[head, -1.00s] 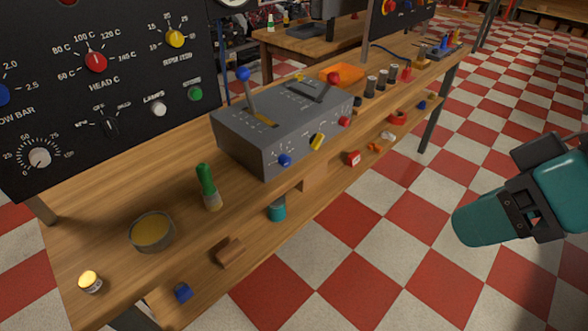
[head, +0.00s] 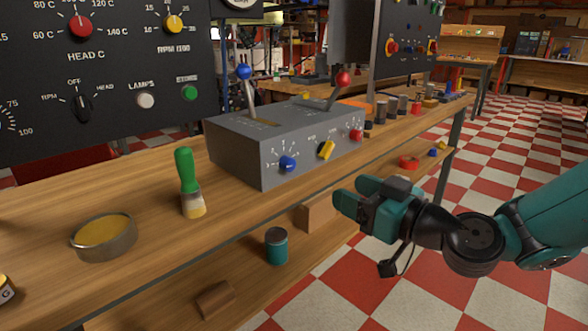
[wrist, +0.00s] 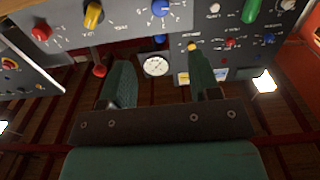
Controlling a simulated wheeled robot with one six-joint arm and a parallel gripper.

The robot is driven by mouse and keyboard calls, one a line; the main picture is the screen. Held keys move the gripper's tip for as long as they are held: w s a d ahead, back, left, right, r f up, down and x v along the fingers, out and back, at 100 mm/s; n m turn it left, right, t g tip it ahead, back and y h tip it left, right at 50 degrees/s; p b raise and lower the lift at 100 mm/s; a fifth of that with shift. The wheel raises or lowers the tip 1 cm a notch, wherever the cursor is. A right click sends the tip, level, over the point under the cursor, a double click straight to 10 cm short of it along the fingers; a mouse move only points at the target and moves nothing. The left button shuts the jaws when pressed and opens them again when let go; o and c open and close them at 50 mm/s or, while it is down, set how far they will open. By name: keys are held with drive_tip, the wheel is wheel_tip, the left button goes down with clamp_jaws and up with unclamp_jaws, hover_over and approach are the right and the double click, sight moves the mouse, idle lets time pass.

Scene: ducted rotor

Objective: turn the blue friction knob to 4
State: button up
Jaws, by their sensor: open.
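The blue knob (head: 288,163) is on the front face of the grey control box (head: 235,160), at its left, with a printed scale around it. It also shows at the top of the wrist view (wrist: 161,8). Its scale figures and pointer setting are too small to read. My gripper (head: 352,194) is open and empty, in front of the box and to the right of and lower than the knob, clear of it. In the wrist view the two teal fingers (wrist: 160,68) are apart, and the knob lies beyond them, above the gap between their tips.
A yellow knob (head: 326,150) and a red knob (head: 356,134) sit on the same face, right of the blue one. Two levers rise from the box top. A green-handled brush (head: 189,183) and a round tin (head: 104,236) stand left on the bench. Space before the box is free.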

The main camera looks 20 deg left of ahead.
sight(292, 165)
drive_tip(key=p+x, duration=0.2)
drive_tip(key=x, duration=1.2)
drive_tip(key=shift+a, duration=0.3)
drive_tip(key=c, duration=0.9)
